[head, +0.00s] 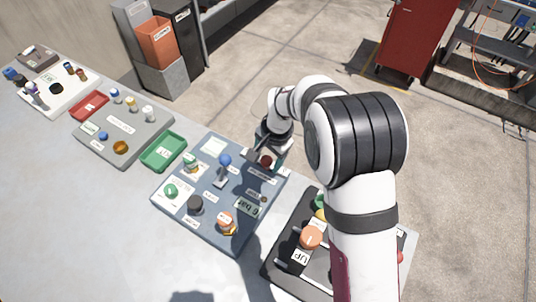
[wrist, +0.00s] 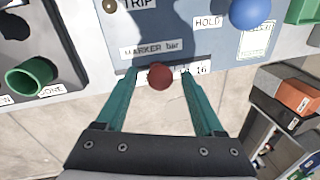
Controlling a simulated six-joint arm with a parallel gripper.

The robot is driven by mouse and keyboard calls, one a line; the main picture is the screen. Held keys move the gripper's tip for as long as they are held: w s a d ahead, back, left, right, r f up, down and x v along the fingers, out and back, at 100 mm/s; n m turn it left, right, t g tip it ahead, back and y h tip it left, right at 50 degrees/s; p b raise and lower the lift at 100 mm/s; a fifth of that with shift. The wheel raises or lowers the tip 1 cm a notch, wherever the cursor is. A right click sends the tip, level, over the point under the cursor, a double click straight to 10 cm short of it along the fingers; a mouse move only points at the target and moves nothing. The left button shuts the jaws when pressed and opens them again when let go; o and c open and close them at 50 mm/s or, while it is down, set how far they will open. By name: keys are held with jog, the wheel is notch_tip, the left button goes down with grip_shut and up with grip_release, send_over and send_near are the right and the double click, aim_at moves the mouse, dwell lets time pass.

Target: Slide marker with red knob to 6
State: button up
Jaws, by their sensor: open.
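The red knob (wrist: 159,76) of the marker shows in the wrist view, at the edge of a blue-grey panel below the "MARKER bar" label (wrist: 152,48). It also shows in the head view (head: 265,161), partly shaded. A white number strip (wrist: 196,70) runs beside the knob; 14 and 16 seem readable to its right, while a 6 cannot be made out. My gripper (wrist: 158,73) has its two teal fingers apart, one on each side of the knob, with visible gaps. It holds nothing.
Another panel with an orange knob (head: 311,237) sits to the right, partly behind my arm.

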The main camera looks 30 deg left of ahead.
jog(key=d+r, duration=0.3)
jog(key=r, duration=1.2)
jog(key=shift+s+r, duration=0.3)
jog(key=s+d+r+m, duration=0.15)
jog(key=s+d, duration=0.35)
jog(key=d, duration=0.5)
jog(key=s+d+r+m, duration=0.15)
jog(key=s+d, duration=0.35)
jog(key=d, duration=0.6)
jog(key=s+d+f, duration=0.3)
jog(key=s+d, duration=0.2)
jog(key=s, duration=0.6)
jog(key=shift+d+f+g, duration=0.2)
jog(key=shift+d+g, duration=0.1)
jog(key=shift+d, duration=0.1)
